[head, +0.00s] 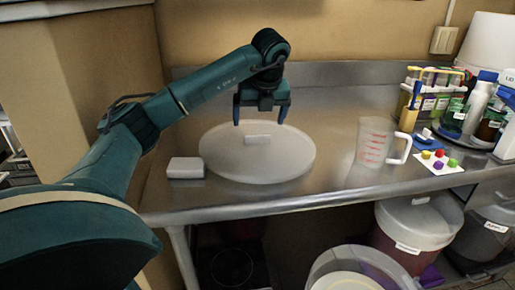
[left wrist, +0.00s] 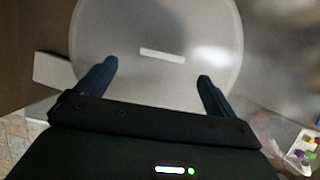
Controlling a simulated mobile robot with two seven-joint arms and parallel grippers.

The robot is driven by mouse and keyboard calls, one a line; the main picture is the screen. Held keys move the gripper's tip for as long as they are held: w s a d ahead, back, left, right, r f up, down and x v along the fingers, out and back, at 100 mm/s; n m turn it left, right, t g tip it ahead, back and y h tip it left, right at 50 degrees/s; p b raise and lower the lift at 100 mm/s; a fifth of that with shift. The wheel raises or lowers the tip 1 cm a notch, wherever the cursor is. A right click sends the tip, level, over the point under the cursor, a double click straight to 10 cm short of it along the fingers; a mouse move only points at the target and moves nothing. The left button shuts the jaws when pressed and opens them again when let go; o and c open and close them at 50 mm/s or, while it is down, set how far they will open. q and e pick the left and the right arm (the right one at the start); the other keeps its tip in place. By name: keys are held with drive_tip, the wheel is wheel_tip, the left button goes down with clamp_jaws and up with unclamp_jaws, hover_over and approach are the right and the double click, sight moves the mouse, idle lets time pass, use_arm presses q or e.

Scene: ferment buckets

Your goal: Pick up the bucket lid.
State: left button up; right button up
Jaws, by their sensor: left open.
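The bucket lid (head: 257,166) is a round, whitish translucent disc lying flat on the steel counter, with a small white raised bar (head: 257,139) on it. My left gripper (head: 261,120) is open and empty, pointing down above the far part of the lid, close to the bar. In the left wrist view the lid (left wrist: 160,88) and its bar (left wrist: 162,55) show beyond the two spread fingertips (left wrist: 157,72). The fingers look apart from the bar. My right gripper is not in view.
A white block (head: 186,168) sits left of the lid on the steel counter (head: 320,192). A measuring jug (head: 374,146) stands right, then a card with coloured caps (head: 440,161), bottles (head: 478,105) and a tube rack (head: 436,90). Buckets (head: 415,230) stand below the counter.

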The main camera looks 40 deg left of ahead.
sight(258, 136)
use_arm(q)
drive_tip(key=x, duration=0.6)
drive_tip(key=shift+w+d+f, duration=0.1)
drive_tip(key=shift+w+f, duration=0.15)
drive_tip(key=shift+r, duration=0.1)
drive_tip(key=c, duration=1.2)
